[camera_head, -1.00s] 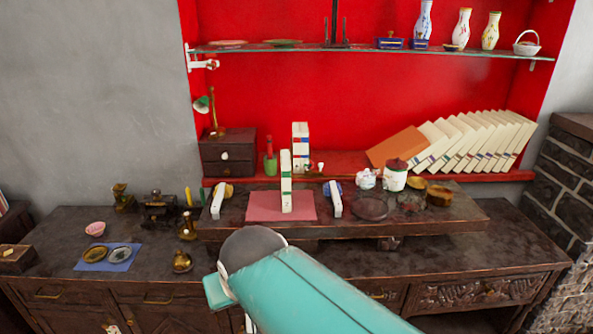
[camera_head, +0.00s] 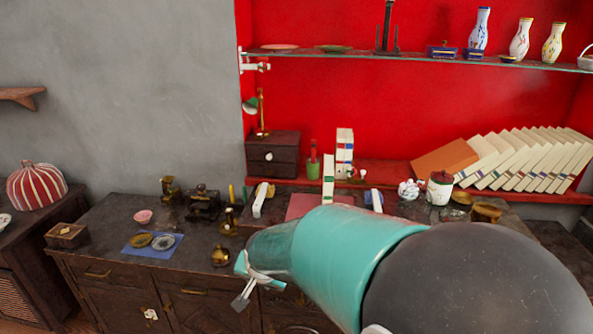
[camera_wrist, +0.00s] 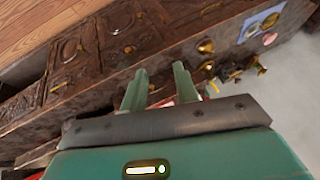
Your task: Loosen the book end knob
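A thin white upright piece (camera_head: 260,201) with a yellow thing behind it stands on the raised wooden stand, left of a pink mat (camera_head: 305,204). A similar white piece (camera_head: 377,200) with a blue thing behind it stands right of the mat. These look like book ends; I cannot make out a knob on either. A white book (camera_head: 328,178) stands upright on the mat between them. My gripper (camera_head: 240,300) is in front of the dresser, below and left of the stand. In the wrist view its two fingers (camera_wrist: 160,72) are apart, with nothing visible between them. My arm hides the stand's front.
Brass ornaments (camera_head: 220,256) and a blue mat (camera_head: 152,244) with two small dishes lie on the dresser left of the stand. A white jar with red lid (camera_head: 440,187) and leaning books (camera_head: 520,160) are at right. A glass shelf (camera_head: 420,58) hangs above.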

